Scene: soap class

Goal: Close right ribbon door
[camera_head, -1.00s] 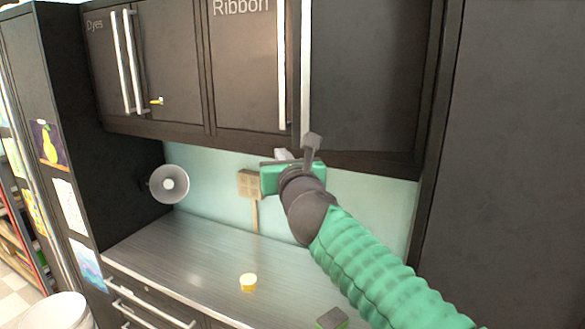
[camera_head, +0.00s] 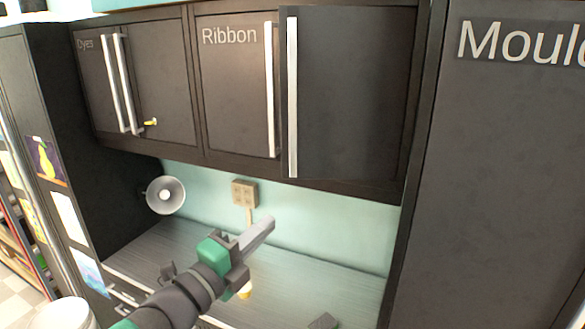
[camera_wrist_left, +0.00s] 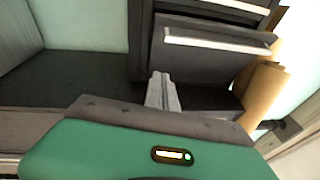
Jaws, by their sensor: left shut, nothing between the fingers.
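The right ribbon door (camera_head: 350,95) is the dark upper cupboard panel right of the "Ribbon" label, with a long pale vertical handle (camera_head: 292,97) at its left edge. That edge stands a little in front of the neighbouring left ribbon door (camera_head: 232,90), so it looks slightly ajar. My left gripper (camera_head: 262,230) is below the cupboard, over the counter, well clear of the door. Its fingers are shut and empty; they also show in the left wrist view (camera_wrist_left: 162,90). My right gripper is out of view.
The metal counter (camera_head: 190,245) runs below the cupboards. A round lamp (camera_head: 165,195) and a socket box (camera_head: 244,192) are at the back wall. A tall "Mould" cabinet (camera_head: 505,170) stands right.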

